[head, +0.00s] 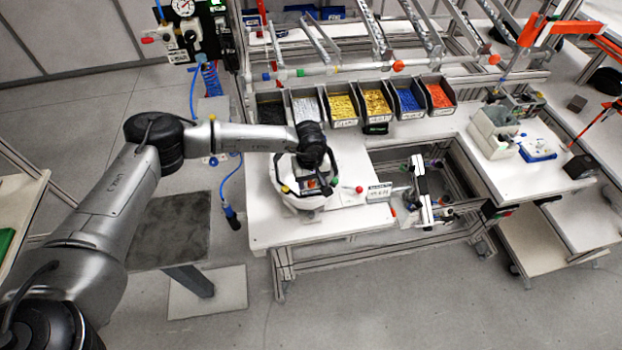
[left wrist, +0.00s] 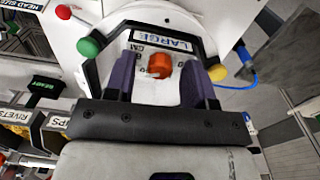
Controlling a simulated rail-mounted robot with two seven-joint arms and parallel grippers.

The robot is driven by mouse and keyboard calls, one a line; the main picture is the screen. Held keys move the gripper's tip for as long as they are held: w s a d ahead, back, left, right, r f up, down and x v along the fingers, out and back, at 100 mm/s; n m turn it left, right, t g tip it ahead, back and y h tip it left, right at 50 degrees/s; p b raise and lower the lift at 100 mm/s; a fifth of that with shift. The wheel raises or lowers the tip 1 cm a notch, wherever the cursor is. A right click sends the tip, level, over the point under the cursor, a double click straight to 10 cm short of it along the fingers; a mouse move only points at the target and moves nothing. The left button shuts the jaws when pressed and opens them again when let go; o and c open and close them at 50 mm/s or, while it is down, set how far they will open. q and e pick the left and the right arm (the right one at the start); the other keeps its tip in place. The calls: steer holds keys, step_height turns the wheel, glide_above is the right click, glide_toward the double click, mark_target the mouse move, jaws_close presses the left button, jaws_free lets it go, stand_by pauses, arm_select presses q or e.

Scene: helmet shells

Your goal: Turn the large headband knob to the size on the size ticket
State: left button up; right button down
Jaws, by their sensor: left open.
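The orange-red knob (left wrist: 160,66) sits on a white plate labelled LARGE (left wrist: 162,40) in the left wrist view. A CM marking shows beside it, but the scale is too small to read. My left gripper (left wrist: 158,82) is open, with one dark purple finger on each side of the knob and a gap to each. In the head view my left arm reaches over the white round headband fixture (head: 303,200) on the bench. My right gripper is not in view.
A green ball (left wrist: 89,47) and a yellow ball (left wrist: 217,73) flank the plate. Several parts bins (head: 345,103) line the back of the bench. The bench front (head: 285,232) is clear.

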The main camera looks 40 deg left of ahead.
arm_select(q)
jaws_close()
stand_by(0.3)
steer(key=shift+n, duration=0.3)
steer(key=n+b, duration=0.2)
steer(key=n, duration=0.1)
steer(key=shift+f, duration=0.1)
steer(key=n+b, duration=0.3)
steer(key=n, duration=0.2)
steer(key=shift+n, duration=0.3)
steer(key=n+b, duration=0.1)
steer(key=n, duration=0.3)
steer(key=shift+d+b, duration=0.1)
steer(key=shift+b, duration=0.3)
steer(key=shift+n+b, duration=0.6)
steer(key=shift+n, duration=1.6)
